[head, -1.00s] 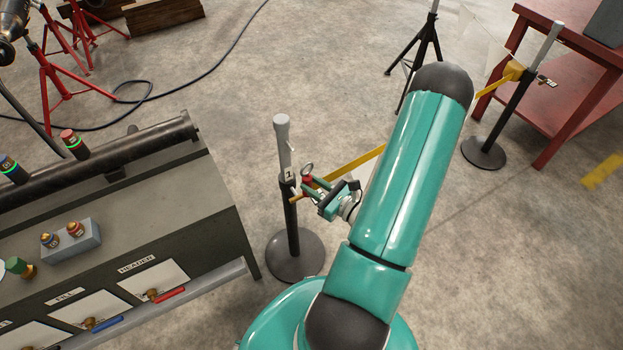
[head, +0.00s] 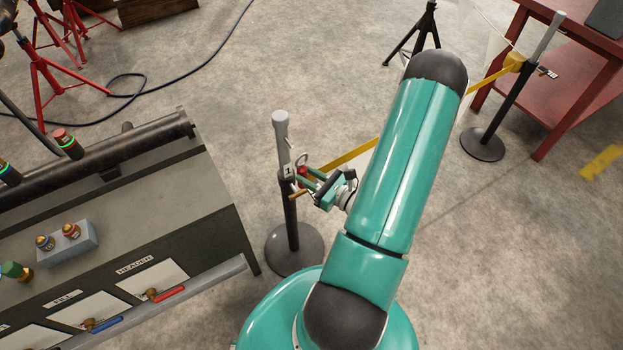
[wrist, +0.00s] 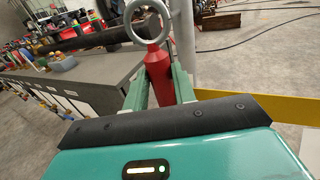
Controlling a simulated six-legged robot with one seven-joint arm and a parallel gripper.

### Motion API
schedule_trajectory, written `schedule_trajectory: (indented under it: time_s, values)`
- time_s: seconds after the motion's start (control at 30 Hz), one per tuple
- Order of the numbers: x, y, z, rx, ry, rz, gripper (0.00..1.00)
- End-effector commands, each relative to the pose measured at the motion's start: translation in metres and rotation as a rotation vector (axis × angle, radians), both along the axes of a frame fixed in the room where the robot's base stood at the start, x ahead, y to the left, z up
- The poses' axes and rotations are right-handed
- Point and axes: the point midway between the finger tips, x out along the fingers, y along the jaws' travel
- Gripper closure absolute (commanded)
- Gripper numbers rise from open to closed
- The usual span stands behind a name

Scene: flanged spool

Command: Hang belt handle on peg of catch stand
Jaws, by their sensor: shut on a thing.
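The red belt handle (wrist: 158,72) with its grey ring (wrist: 148,22) stands upright between the green fingers of my gripper (wrist: 160,90), which is shut on it. In the head view my gripper (head: 310,184) holds the handle close beside the catch stand (head: 291,217), a post with a grey top, a tag and a round dark base. The ring is just right of the post in the head view; I cannot tell if they touch. The yellow belt (head: 356,155) stretches from behind my arm to the handle area.
A second stand (head: 510,105) with a yellow belt housing (head: 514,62) is at the upper right, by a red table (head: 575,80). A grey workbench (head: 130,200) with valves is at the left. A black tripod (head: 420,35) stands behind. The floor between is open.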

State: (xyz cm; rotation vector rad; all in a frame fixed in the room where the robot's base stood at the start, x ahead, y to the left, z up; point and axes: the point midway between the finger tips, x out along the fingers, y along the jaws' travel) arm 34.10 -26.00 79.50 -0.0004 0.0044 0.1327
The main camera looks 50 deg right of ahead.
Motion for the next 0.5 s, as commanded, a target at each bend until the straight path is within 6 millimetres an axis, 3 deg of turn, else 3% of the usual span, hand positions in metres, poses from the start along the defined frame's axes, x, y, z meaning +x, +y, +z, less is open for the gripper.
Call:
schedule_trajectory:
  time_s: [0.5]
  values:
    - [0.029,-0.009,-0.003,-0.001,-0.001,0.000,0.98]
